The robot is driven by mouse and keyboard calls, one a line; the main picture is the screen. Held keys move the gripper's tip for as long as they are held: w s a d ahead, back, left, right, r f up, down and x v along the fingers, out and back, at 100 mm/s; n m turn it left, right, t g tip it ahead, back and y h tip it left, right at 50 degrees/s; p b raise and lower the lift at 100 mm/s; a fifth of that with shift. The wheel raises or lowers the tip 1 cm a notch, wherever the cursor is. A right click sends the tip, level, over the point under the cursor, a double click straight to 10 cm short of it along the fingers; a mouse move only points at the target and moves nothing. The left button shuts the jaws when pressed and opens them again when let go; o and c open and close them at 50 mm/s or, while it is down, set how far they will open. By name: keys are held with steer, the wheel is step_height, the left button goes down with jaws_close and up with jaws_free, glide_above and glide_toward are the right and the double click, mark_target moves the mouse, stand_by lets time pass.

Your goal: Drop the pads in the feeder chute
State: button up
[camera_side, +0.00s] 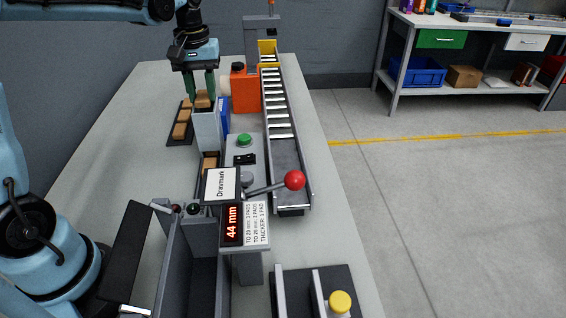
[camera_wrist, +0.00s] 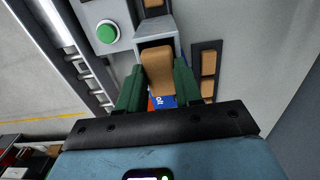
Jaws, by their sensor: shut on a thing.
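My gripper (camera_side: 202,92) has green fingers shut on a tan pad (camera_side: 203,101). The pad is at the top of the grey feeder chute (camera_side: 207,130); I cannot tell how far inside it sits. In the wrist view the pad (camera_wrist: 158,72) is between the fingers, overlapping the open mouth of the chute (camera_wrist: 171,27). More tan pads (camera_side: 180,131) lie in a dark tray (camera_side: 173,141) left of the chute; two show in the wrist view (camera_wrist: 208,63). Another tan pad (camera_side: 210,162) lies in the track at the chute's foot.
A display (camera_side: 232,225) reads 44 mm beside a card (camera_side: 256,223): to 25 mm, 3 pads; to 28 mm, 2 pads; thicker, 1 pad. A red-knobbed lever (camera_side: 294,180), green button (camera_side: 244,140), orange machine (camera_side: 246,92) and conveyor (camera_side: 285,155) stand right of the chute.

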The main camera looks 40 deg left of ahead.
stand_by(0.3)
steer(key=o, duration=1.6)
steer(key=shift+c, duration=0.2)
steer(key=shift+r, duration=0.15)
steer(key=shift+r, duration=2.9)
steer(key=shift+s+d, duration=0.1)
steer(key=shift+s+d, duration=0.15)
steer(key=shift+d, duration=0.15)
steer(key=s+d+f+m+t, duration=0.7)
steer(key=s+d+m, duration=0.2)
steer(key=s+d, duration=0.1)
steer(key=shift+s+d+f, duration=0.15)
steer(key=shift+s+d, duration=0.1)
steer(key=shift+d, duration=0.3)
